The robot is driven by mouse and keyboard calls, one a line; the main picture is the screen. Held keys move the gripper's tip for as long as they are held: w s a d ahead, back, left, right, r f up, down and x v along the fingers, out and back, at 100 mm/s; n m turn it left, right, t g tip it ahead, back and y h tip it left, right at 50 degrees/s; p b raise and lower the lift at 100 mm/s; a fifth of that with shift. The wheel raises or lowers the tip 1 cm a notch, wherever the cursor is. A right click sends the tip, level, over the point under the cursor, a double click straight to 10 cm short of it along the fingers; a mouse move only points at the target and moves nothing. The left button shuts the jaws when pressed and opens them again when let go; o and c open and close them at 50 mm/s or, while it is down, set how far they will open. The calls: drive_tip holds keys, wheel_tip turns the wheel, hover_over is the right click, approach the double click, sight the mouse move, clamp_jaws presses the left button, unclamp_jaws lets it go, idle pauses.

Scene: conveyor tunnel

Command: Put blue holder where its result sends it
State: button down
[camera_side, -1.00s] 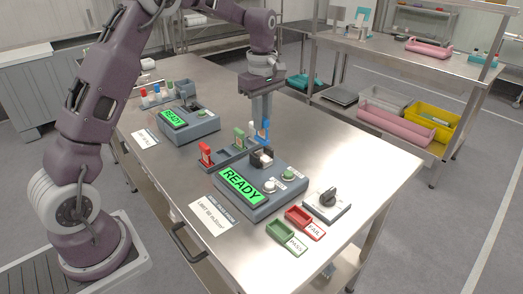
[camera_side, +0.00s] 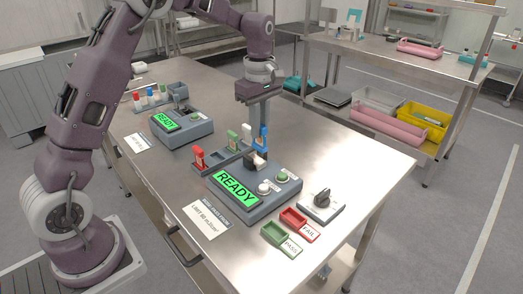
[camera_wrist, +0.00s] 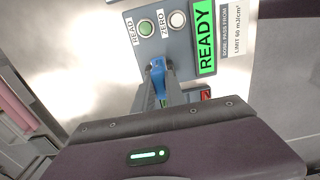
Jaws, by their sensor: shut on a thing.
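My gripper (camera_side: 262,123) is shut on the blue holder (camera_side: 263,138), which is upright at the near reader's back edge, by its dark slot part (camera_side: 251,157). I cannot tell whether its lower end touches anything. The wrist view shows the blue holder (camera_wrist: 158,68) between my fingers. The near reader (camera_side: 258,195) shows READY on its green display (camera_side: 237,187). It has a green READ button (camera_wrist: 146,27) and a white ZERO button (camera_wrist: 178,19). A green PASS tray (camera_side: 275,235) and a red FAIL tray (camera_side: 297,218) stand in front, both looking empty.
A red holder (camera_side: 198,158), a green holder (camera_side: 232,140) and a white holder (camera_side: 246,133) stand in the dark rack left of my gripper. A second reader (camera_side: 182,129) stands farther back. A plate with a black knob (camera_side: 322,198) is at right.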

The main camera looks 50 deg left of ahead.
drive_tip(key=s+d+f, duration=0.1)
drive_tip(key=s+d, duration=0.4)
drive_tip(key=d, duration=0.4)
drive_tip(key=s+d+f, duration=0.1)
drive_tip(key=s+d, duration=0.5)
drive_tip(key=d, duration=0.2)
drive_tip(key=shift+w+d+f, duration=0.1)
drive_tip(key=shift+f, duration=2.5)
drive_tip(key=shift+f, duration=1.45)
drive_tip(key=c, duration=1.3)
unclamp_jaws()
drive_tip(key=shift+r, duration=0.15)
wheel_tip(320, 180, up, 7)
